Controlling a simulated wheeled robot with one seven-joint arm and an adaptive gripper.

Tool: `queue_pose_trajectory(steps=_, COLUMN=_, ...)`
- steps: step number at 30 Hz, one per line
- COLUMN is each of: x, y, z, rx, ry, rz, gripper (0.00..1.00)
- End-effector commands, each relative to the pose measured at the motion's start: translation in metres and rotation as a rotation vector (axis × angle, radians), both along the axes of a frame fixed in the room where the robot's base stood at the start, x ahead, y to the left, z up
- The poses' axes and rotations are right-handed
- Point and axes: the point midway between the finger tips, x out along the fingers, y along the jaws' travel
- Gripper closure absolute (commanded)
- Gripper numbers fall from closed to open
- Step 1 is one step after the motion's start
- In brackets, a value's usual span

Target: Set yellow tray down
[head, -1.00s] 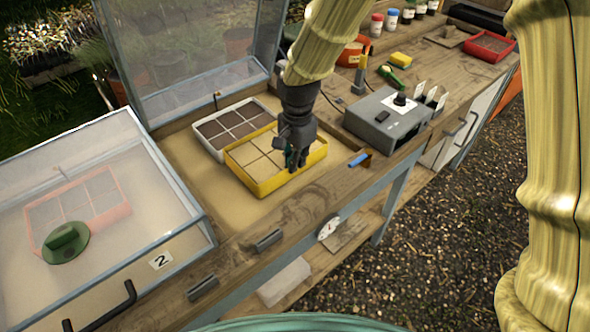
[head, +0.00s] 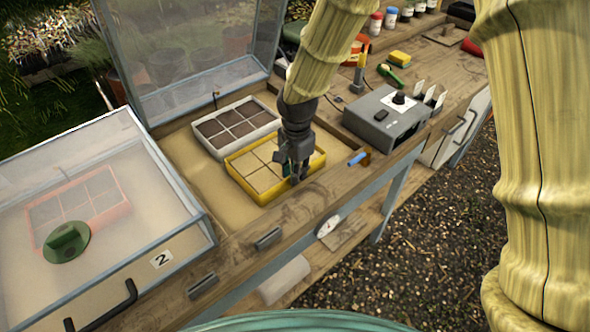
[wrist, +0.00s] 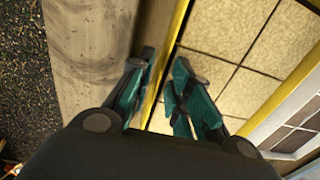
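The yellow tray (head: 258,197), with several square cells of pale fill, lies level on the sand bed of the open-lidded case. It appears to rest on the sand, beside the white tray (head: 215,153) with dark-filled cells. My gripper (head: 297,175) is at the yellow tray's front right side. In the wrist view, the teal fingers (wrist: 165,82) stand on either side of the tray's yellow wall (wrist: 181,32), one outside and one over the cells. A gap shows between the fingers and the wall, so the gripper looks open.
A closed clear case (head: 110,190) marked 2, with a green knob (head: 66,240) and a reddish tray inside, stands at the left. A grey box (head: 387,118) with a black knob and a blue-handled tool (head: 358,158) lie to the right. Bare sand (head: 195,195) lies left of the yellow tray.

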Motion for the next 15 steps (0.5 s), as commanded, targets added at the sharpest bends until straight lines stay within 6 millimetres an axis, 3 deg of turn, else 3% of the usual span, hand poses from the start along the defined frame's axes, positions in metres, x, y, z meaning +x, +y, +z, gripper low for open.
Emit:
queue_pose_trajectory(steps=9, x=0.000, y=0.000, z=0.001, rx=0.000, ry=0.000, rz=0.000, gripper=0.73)
queue_pose_trajectory(steps=15, x=0.001, y=-0.001, z=0.012, rx=0.000, ry=-0.002, rz=-0.001, gripper=0.73)
